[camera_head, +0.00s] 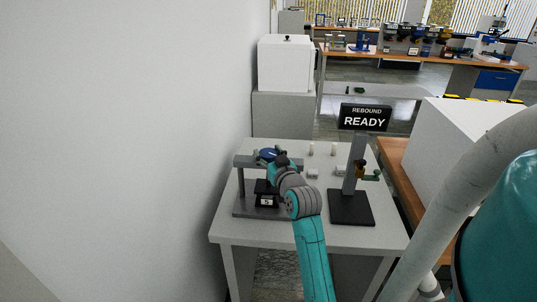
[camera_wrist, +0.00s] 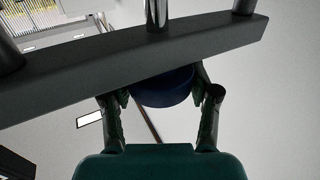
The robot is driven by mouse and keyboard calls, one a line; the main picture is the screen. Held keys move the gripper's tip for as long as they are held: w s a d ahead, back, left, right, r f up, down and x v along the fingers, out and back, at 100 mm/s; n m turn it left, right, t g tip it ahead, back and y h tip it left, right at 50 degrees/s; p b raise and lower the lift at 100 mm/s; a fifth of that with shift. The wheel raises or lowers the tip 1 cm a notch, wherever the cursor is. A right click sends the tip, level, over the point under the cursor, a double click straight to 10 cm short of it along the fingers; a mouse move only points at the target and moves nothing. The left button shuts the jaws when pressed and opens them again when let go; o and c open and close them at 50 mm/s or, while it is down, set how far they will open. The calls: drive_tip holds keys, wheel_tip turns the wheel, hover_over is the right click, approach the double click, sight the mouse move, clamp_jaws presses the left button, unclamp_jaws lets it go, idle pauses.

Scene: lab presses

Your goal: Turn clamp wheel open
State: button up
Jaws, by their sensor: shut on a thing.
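The clamp wheel is a dark blue round wheel (camera_head: 268,154) on top of a grey press frame (camera_head: 240,186) at the left of the light table. In the wrist view the blue wheel (camera_wrist: 165,88) sits between my two fingers, partly hidden behind the dark crossbar (camera_wrist: 130,68) of the frame. My gripper (camera_wrist: 162,100) is shut on the wheel, one finger on each side. In the head view my arm covers part of the press, and the fingertips are hard to make out. A small block marked 5 (camera_head: 267,200) is at the press base.
A stand with a sign reading "REBOUND READY" (camera_head: 364,118) is right of the press on the same table (camera_head: 320,232). Small pale pieces (camera_head: 311,148) stand behind. A white wall (camera_head: 130,130) is close on the left. A white box (camera_head: 455,150) is on the right.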

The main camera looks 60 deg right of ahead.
drive_tip(key=shift+n+t+y, duration=1)
drive_tip(key=shift+n+y, duration=0.1)
drive_tip(key=shift+y, duration=0.3)
drive_tip(key=shift+n+t+y, duration=0.3)
drive_tip(key=shift+n+y, duration=0.2)
drive_tip(key=shift+y, duration=0.2)
drive_tip(key=o, duration=1.2)
drive_tip(key=shift+c, duration=0.2)
drive_tip(key=v, duration=0.7)
drive_tip(key=shift+s, duration=0.2)
drive_tip(key=shift+a, duration=0.1)
